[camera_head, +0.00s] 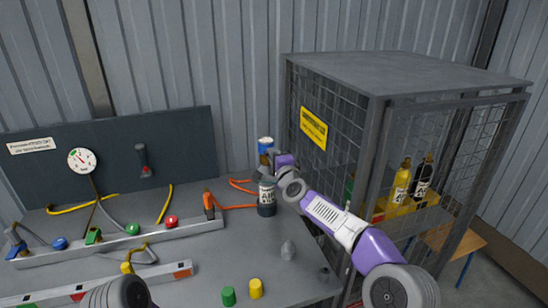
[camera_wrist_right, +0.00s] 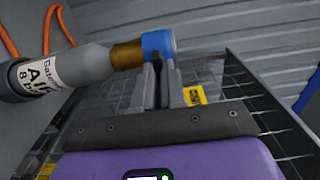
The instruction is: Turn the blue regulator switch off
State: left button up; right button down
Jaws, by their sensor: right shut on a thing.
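A grey gas bottle (camera_head: 267,197) with a white label stands upright on the bench near the cage. The blue regulator switch (camera_head: 265,143) is at its top; in the right wrist view it shows as a blue cap (camera_wrist_right: 158,44) beyond a brass neck (camera_wrist_right: 126,56). My right gripper (camera_head: 270,160) reaches in from the right, and its fingers (camera_wrist_right: 158,72) are shut on the blue switch. The fingers partly hide the switch and the bottle's neck. The switch's setting cannot be read. My left gripper is not in view; only a dark joint of my left arm (camera_head: 112,293) shows.
A wire cage (camera_head: 420,75) with yellow and black bottles stands close on the right. A rail with coloured fittings (camera_head: 120,243) and hoses lies left of the bottle.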

jog(key=c, duration=1.2)
grip_release()
jog(key=b+v, duration=0.1)
jog(key=v, duration=0.6)
jog(key=shift+s, duration=0.3)
